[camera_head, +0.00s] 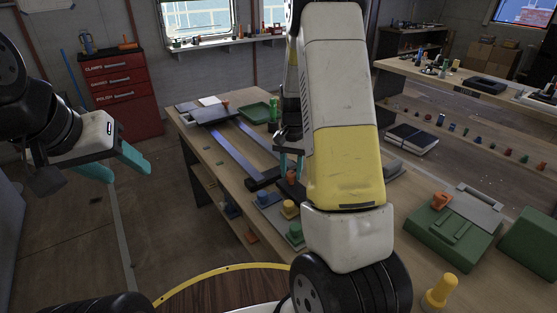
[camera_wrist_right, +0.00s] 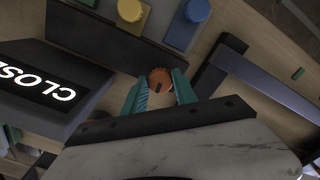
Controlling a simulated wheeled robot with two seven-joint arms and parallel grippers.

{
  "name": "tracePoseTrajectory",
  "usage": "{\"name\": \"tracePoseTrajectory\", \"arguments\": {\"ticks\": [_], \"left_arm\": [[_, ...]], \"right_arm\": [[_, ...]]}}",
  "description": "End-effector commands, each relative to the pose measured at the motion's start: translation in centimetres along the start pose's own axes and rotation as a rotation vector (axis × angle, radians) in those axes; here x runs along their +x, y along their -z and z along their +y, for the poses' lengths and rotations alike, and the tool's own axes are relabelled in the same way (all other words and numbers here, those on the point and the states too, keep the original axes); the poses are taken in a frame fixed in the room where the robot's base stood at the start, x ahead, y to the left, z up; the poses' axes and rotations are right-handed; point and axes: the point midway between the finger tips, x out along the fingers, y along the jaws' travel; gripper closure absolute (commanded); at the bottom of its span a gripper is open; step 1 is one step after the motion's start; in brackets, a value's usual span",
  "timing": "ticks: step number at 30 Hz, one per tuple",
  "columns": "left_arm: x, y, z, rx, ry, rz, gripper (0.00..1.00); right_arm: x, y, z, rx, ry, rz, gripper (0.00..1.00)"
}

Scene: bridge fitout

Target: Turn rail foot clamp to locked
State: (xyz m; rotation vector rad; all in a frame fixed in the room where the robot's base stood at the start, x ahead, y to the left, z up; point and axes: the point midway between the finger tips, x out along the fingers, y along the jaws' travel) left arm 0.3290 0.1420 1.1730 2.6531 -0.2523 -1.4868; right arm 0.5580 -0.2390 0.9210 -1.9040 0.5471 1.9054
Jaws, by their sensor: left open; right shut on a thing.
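The rail foot clamp appears to be the orange-red knob (camera_wrist_right: 160,80) seen between my right fingertips in the right wrist view. A dark slot or mark shows on its face. In the head view the knob (camera_head: 291,177) is small, below my right gripper (camera_head: 290,162), near a black rail foot (camera_head: 262,181). My right gripper (camera_wrist_right: 160,92) is shut on the knob, one teal finger on each side. My right arm hides part of the bench behind it. My left gripper (camera_head: 118,164) is open and empty, off the bench over the floor at left.
Blue-grey rails (camera_head: 235,150) run along the bench (camera_head: 190,135). Yellow (camera_head: 289,209) and green (camera_head: 295,232) knobs stand on plates nearby. In the wrist view, a black block lettered "CLOSE" (camera_wrist_right: 45,85) is at left. A green case (camera_head: 450,232) is at right.

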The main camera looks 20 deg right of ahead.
Motion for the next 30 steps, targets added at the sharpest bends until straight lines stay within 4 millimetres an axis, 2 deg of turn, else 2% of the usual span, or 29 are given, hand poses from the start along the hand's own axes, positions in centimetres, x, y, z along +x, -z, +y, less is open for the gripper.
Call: {"name": "tracePoseTrajectory", "arguments": {"ticks": [9,23,24,27,30], "left_arm": [[0.00,0.00,0.00,0.000,0.000,0.000,0.48],[0.00,0.00,0.00,0.000,0.000,0.000,0.48],[0.00,0.00,0.00,0.000,0.000,0.000,0.48],[0.00,0.00,0.00,0.000,0.000,0.000,0.48],[0.00,0.00,0.00,0.000,0.000,0.000,0.48]], "right_arm": [[-0.10,0.11,-0.06,0.093,0.001,0.003,1.00],[-0.10,0.11,-0.07,0.106,0.002,0.003,1.00],[-0.10,0.11,-0.07,0.106,0.002,0.003,0.62],[-0.08,0.09,-0.06,0.105,0.001,0.002,0.44],[-0.05,0.06,-0.05,0.105,0.001,0.002,0.44]]}}
